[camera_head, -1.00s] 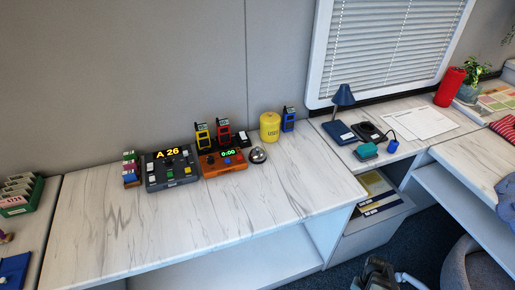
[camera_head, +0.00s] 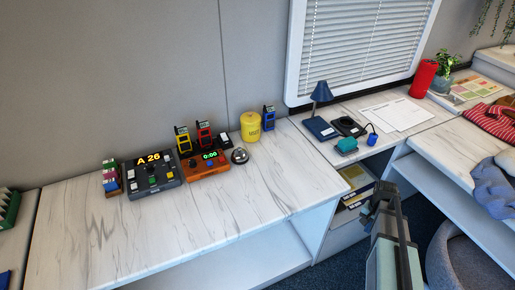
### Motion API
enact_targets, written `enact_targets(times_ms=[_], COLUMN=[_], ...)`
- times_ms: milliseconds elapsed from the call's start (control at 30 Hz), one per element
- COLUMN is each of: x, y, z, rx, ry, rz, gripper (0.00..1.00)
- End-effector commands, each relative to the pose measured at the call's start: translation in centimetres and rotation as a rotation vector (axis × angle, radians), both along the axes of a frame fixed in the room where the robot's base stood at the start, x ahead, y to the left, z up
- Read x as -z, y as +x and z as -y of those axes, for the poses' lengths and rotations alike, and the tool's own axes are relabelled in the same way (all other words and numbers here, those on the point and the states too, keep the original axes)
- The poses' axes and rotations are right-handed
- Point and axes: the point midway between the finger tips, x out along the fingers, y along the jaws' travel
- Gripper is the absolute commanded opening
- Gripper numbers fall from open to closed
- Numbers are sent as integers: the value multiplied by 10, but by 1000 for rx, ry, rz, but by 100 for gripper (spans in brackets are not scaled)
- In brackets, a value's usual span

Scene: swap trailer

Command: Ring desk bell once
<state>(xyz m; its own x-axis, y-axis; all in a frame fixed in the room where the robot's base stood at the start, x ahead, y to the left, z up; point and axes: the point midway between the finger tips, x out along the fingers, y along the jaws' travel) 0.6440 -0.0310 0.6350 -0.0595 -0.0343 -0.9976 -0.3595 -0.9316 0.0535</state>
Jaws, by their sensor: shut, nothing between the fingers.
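The desk bell (camera_head: 240,156) is a small silver dome on a dark base. It stands on the white marbled counter (camera_head: 190,220), just right of an orange timer box. My gripper (camera_head: 384,186) is at the lower right, in front of the lower shelves and away from the bell. It is shut and empty. Nothing touches the bell.
Close around the bell stand the orange box (camera_head: 207,165) showing 0:00, a yellow canister (camera_head: 250,127) and several handheld radios (camera_head: 204,134). A dark control box (camera_head: 152,176) reads A 26. A blue lamp (camera_head: 320,94) stands further right. The counter's front is clear.

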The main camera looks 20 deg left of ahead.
Motion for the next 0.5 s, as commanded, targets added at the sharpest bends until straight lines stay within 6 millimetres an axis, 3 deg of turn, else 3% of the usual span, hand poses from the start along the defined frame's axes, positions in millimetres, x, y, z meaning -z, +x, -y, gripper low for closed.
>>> enact_targets(times_ms=[100, 500], x=[-27, -123], y=[28, 100], z=[-3, -28], rx=[13, 36], ry=[-11, -57], rz=[41, 159], gripper=[0, 0])
